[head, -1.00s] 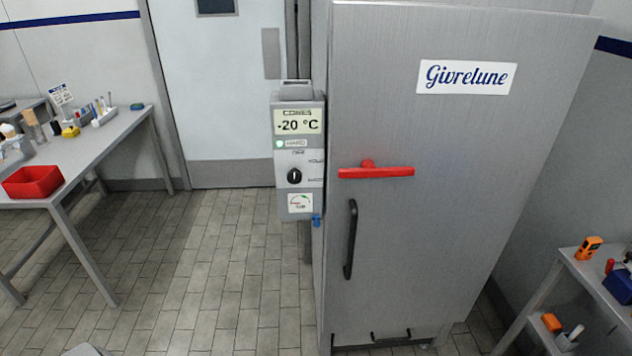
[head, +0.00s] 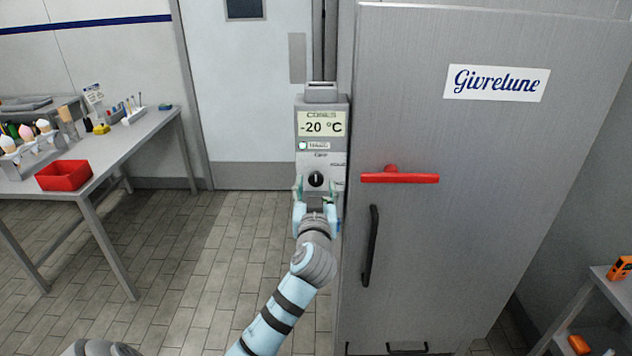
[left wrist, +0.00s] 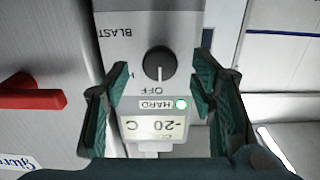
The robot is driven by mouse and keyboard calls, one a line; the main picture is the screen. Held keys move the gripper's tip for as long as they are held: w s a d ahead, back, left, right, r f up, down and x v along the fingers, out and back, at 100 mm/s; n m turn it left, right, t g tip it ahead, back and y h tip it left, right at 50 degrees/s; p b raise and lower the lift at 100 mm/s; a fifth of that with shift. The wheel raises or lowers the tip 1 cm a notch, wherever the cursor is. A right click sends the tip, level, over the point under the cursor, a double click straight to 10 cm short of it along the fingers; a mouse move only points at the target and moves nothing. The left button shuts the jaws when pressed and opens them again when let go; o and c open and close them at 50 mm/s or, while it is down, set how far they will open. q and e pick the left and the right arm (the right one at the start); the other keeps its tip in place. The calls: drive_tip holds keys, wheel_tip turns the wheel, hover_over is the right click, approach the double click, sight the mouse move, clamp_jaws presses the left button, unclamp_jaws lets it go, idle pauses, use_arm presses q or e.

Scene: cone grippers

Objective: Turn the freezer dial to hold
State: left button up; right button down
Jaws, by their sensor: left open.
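The freezer dial (head: 316,179) is a black round knob on the grey control box (head: 322,115) at the freezer's left side. In the left wrist view, which shows the box upside down, the dial (left wrist: 158,63) has a white mark pointing toward the OFF label (left wrist: 154,90). The BLAST label shows there too; the hold label is mostly cut off by a finger. My left gripper (head: 314,190) is open, its fingers either side of the dial and apart from it in the picture. I cannot tell the remaining depth. My right gripper is not in view.
The display (head: 321,124) reads -20 °C, with a lit lamp by HARD. The freezer door (head: 480,220) has a red latch bar (head: 400,178) and a black handle (head: 371,245) right of the box. A table (head: 130,150) with a red bin (head: 64,176) stands left.

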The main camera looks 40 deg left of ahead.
sight(316, 177)
use_arm(q)
drive_tip(key=shift+x, duration=1.3)
drive_tip(key=c, duration=1.1)
drive_tip(key=shift+c, duration=0.2)
drive_tip(key=shift+m, duration=0.3)
drive_tip(key=m+p, duration=0.3)
drive_tip(key=m, duration=0.2)
drive_tip(key=shift+r+m, duration=0.1)
drive_tip(key=shift+m, duration=0.2)
drive_tip(key=m+p, duration=0.1)
drive_tip(key=m, duration=0.2)
drive_tip(key=shift+p, duration=0.35)
drive_tip(key=shift+m+p, duration=0.5)
drive_tip(key=shift+m, duration=0.8)
